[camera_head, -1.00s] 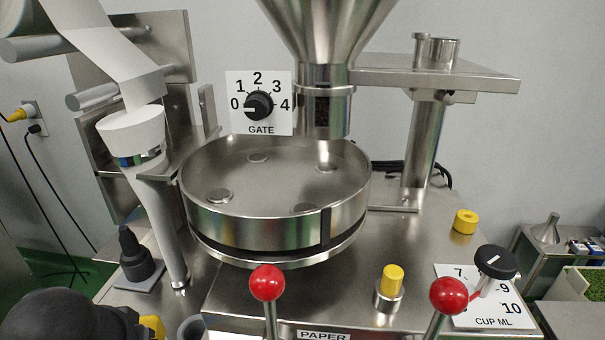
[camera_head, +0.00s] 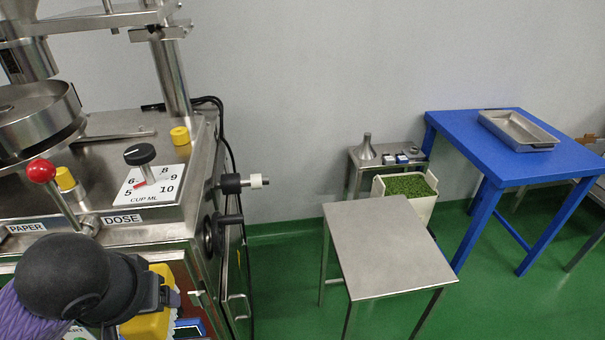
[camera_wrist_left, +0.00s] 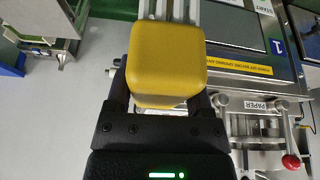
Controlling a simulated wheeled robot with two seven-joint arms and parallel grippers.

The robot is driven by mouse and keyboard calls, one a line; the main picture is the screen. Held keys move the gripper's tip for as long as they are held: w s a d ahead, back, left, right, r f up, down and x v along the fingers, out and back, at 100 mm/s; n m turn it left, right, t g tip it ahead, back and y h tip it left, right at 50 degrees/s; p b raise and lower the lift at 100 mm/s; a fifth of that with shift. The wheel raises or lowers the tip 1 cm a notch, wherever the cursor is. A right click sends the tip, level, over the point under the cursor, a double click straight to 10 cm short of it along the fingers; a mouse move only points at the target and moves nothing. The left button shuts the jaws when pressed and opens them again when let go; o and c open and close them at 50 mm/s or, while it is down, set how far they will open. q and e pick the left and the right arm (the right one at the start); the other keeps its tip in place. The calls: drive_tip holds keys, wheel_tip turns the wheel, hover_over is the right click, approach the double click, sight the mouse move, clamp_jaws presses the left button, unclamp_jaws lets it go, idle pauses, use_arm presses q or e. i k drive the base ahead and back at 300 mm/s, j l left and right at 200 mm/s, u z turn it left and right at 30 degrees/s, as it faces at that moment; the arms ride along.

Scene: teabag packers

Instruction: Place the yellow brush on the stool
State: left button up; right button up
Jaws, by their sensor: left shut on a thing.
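The yellow brush (camera_wrist_left: 168,65) is held between the fingers of my left gripper (camera_wrist_left: 165,100) in the left wrist view. Its blocky yellow body fills the space between the jaws. In the head view the yellow brush (camera_head: 150,322) shows at the lower left, partly hidden behind my left gripper (camera_head: 165,292) and wrist. The stool (camera_head: 385,240) has a square steel top and thin legs. It stands on the green floor right of the machine, well apart from the brush, and its top is bare. My right gripper is not in view.
The steel machine stands at left, with a dose knob (camera_head: 139,155), a red-balled lever (camera_head: 41,171) and a side handwheel (camera_head: 214,235) facing the stool. Behind the stool are a bin of green leaves (camera_head: 407,186) and a small side table. A blue table (camera_head: 470,135) holds a metal tray (camera_head: 518,128).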

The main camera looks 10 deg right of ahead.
sight(387, 245)
drive_tip(key=i+l+z, duration=0.15)
drive_tip(key=l, duration=0.25)
drive_tip(key=i+l+z, duration=0.1)
drive_tip(key=l, duration=0.3)
drive_tip(key=i+l+z, duration=0.15)
drive_tip(key=l, duration=0.25)
drive_tip(key=i+l+z, duration=0.1)
drive_tip(key=i+l, duration=0.25)
drive_tip(key=i+z, duration=0.1)
drive_tip(key=i, duration=0.1)
